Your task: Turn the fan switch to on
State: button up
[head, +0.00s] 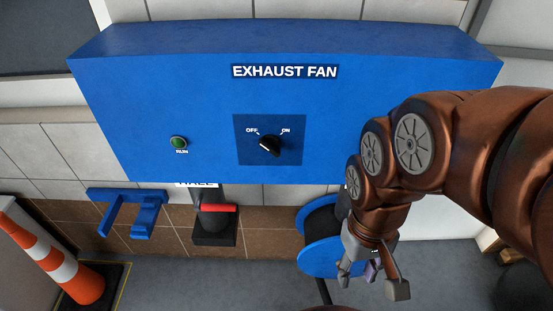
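The fan switch (270,146) is a black rotary knob on a darker blue plate, on the front of the blue box labelled EXHAUST FAN (341,140). OFF is printed at its upper left and ON at its upper right. The knob lies slanted, and its pale mark seems to be on the OFF side. My gripper (371,279) is below and right of the switch, under the box's lower edge in the picture. It points down, its fingers are spread, and it is clear of the switch. A small purplish patch shows between the fingers; I cannot tell what it is.
A green RUN lamp (178,142) is left of the switch. Below are a blue bracket (142,219), a red-handled grey fitting (217,208), a blue reel (319,256) partly behind my gripper, and an orange-white cone (50,259). The space before the switch looks clear.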

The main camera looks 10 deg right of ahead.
aim_at(271, 143)
jog(key=u, duration=0.05)
jog(key=k, duration=1.3)
jog(key=u, duration=1.95)
